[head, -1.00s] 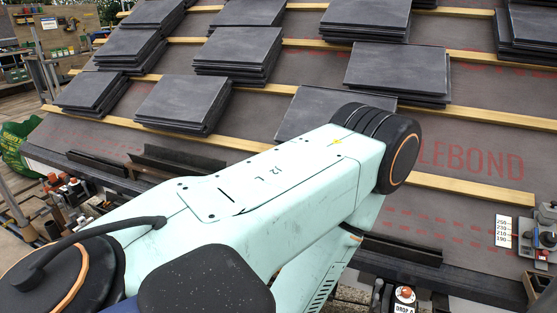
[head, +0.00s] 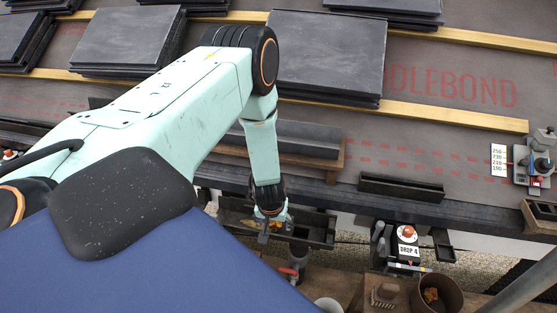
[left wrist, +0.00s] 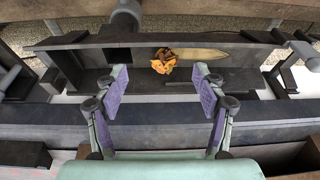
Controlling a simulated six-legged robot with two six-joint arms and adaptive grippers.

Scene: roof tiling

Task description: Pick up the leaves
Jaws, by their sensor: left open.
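The leaves (left wrist: 163,61) are a small orange and brown clump lying in the dark gutter (left wrist: 215,72) at the roof's edge. In the left wrist view they lie just beyond and between my left gripper's fingertips. My left gripper (left wrist: 163,80) is open, its purple pads apart, with nothing between them. In the head view my left gripper (head: 270,212) reaches down over the gutter, and the leaves (head: 277,224) show partly behind it. My right gripper is in neither view.
Stacks of dark slates (head: 328,55) rest on wooden battens (head: 450,115) up the roof. Right of the gutter stands a box marked DROP 4 (head: 406,249). A round brown bin (head: 440,296) stands at the lower right.

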